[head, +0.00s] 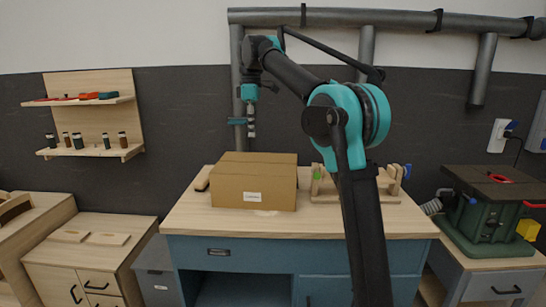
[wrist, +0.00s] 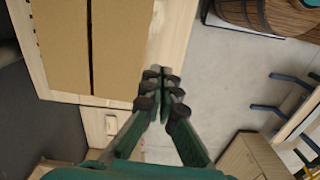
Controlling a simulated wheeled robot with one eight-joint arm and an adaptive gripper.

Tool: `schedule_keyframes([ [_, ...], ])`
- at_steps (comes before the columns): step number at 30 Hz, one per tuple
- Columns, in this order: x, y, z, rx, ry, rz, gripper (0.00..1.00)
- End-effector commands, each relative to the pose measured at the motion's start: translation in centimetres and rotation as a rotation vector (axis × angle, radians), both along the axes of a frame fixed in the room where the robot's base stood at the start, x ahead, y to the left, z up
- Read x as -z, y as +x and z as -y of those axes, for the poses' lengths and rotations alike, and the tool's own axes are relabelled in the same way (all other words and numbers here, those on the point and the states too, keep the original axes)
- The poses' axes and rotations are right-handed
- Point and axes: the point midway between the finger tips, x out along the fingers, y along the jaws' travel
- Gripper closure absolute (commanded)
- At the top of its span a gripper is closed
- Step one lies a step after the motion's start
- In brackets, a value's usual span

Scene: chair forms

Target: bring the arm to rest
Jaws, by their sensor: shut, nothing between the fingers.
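My arm rises from the front of the head view, bends at a teal joint and reaches back to the left. My gripper (head: 251,128) hangs from its end, pointing down, in the air above the workbench's (head: 330,222) left part and the cardboard box. In the wrist view my gripper (wrist: 160,82) has its fingertips together with nothing between them. The closed cardboard box (head: 254,182) with a white label stands on the bench. In the wrist view the box (wrist: 120,45) lies to the left of the fingers, below them and apart.
A wooden rack (head: 350,185) stands on the bench behind my arm. A green machine (head: 485,210) is on the right cabinet. Grey pipes (head: 400,20) run along the wall. A shelf (head: 92,115) with bottles hangs at the left. Wrist view: a barrel (wrist: 270,12) and open floor (wrist: 225,85).

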Motion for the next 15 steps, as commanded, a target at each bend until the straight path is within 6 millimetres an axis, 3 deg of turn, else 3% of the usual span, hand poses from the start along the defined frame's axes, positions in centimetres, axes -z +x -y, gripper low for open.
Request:
schedule_keyframes([
  [8,1.3,-0.1,1.3,0.063,0.005,0.015,1.0],
  [15,3.6,-0.4,3.7,0.173,0.015,0.042,1.0],
])
